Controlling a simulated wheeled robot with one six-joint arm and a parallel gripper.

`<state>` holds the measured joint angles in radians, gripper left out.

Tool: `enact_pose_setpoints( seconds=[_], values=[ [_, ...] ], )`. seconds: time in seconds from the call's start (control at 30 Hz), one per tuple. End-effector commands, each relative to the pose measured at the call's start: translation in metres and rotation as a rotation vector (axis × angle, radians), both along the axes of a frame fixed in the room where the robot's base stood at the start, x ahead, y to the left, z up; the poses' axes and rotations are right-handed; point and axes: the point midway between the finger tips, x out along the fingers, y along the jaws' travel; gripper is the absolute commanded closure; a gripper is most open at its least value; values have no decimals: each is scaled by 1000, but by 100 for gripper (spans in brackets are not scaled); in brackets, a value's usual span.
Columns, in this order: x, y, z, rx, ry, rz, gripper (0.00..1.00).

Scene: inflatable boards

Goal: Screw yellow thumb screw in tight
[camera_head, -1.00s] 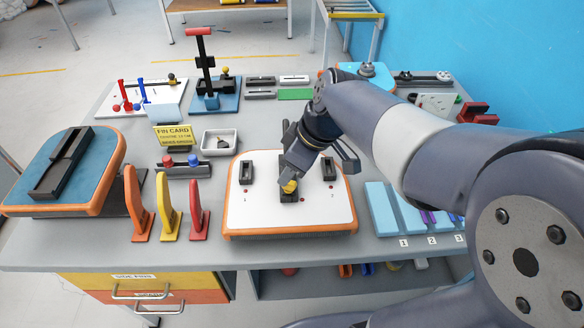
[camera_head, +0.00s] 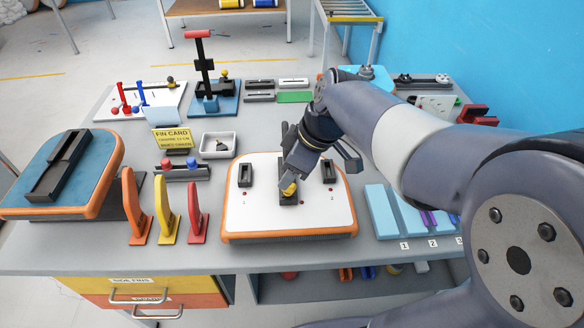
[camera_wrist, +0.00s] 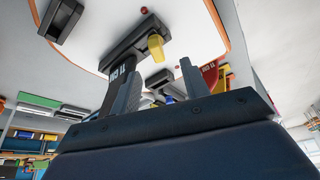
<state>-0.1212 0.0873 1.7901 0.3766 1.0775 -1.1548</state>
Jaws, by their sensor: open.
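The yellow thumb screw (camera_head: 289,189) sits at the near end of the black middle fin box (camera_head: 287,199) on the white, orange-rimmed board (camera_head: 260,217). In the wrist view the yellow thumb screw (camera_wrist: 155,46) stands out from the dark box (camera_wrist: 137,36). My gripper (camera_head: 291,179) is over the middle box, close to the screw. In the wrist view the two fingers of my gripper (camera_wrist: 158,72) are apart with nothing between them; the screw shows just beyond their tips. I cannot tell whether a finger touches it, or how deep its thread sits.
Black side boxes (camera_head: 245,174) (camera_head: 329,171) flank the middle one. Orange (camera_head: 134,205), yellow (camera_head: 166,208) and red (camera_head: 197,212) fins stand left of the board. A small white tray (camera_head: 219,145) lies behind, and light-blue strips (camera_head: 384,212) lie to the right.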

Motion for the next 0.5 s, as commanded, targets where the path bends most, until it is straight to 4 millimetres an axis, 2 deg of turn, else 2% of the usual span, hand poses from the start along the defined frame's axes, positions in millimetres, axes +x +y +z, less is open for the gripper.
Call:
enact_pose_setpoints(
  seconds=[0.5],
  values=[
    [0, 0, -29, 0, 0, 0, 56]
  ],
)
